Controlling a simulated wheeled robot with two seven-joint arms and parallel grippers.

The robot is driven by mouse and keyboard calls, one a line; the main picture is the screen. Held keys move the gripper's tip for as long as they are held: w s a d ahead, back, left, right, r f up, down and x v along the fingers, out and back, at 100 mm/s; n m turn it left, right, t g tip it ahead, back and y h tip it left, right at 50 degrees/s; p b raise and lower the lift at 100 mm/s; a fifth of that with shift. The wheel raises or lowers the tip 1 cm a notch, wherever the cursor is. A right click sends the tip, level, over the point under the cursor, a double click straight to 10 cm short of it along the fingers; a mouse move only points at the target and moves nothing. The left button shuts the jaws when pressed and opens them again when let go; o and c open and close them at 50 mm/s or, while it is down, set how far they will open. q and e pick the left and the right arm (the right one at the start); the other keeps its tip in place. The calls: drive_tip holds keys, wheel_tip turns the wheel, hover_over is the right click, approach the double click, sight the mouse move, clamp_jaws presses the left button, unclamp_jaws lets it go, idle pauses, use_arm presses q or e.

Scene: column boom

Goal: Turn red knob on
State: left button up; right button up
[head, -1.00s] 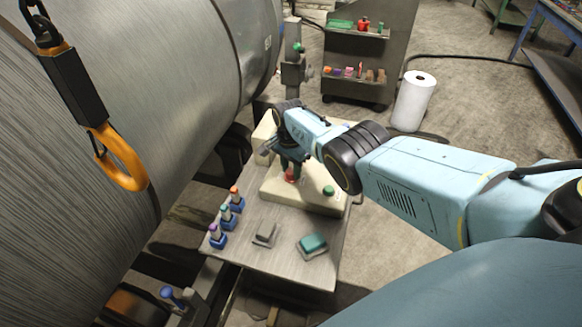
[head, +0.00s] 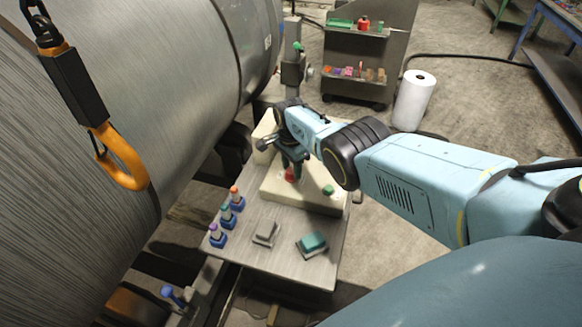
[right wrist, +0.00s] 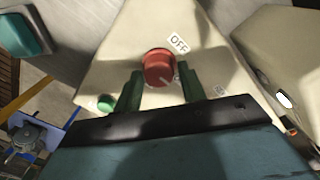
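The red knob (right wrist: 158,68) sits on a cream control box (head: 313,202) on the metal table. In the right wrist view a white mark on the knob points to the lower right. An "OFF" label (right wrist: 180,43) is at its upper right, and a second small label (right wrist: 220,90), too small to read, is at its lower right. My right gripper (right wrist: 158,78) is open, with a green finger on each side of the knob and gaps showing. In the head view the knob (head: 290,174) is partly hidden by this gripper (head: 292,168). My left gripper is not in view.
A green button (head: 328,190) is on the same box, close to the right gripper. Several blue-based pegs (head: 227,215), a grey block (head: 265,232) and a teal block (head: 312,244) are on the table. A large metal cylinder (head: 120,120) fills the left side.

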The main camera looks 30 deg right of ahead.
sight(291, 170)
drive_tip(key=shift+o, duration=1.3)
drive_tip(key=shift+r+p, duration=0.35)
wheel_tip(291, 170, up, 6)
drive_tip(key=p, duration=0.4)
drive_tip(key=shift+w, duration=0.1)
wheel_tip(291, 170, up, 7)
drive_tip(key=shift+f+p, duration=0.2)
drive_tip(key=shift+p, duration=0.25)
drive_tip(key=shift+w, duration=0.1)
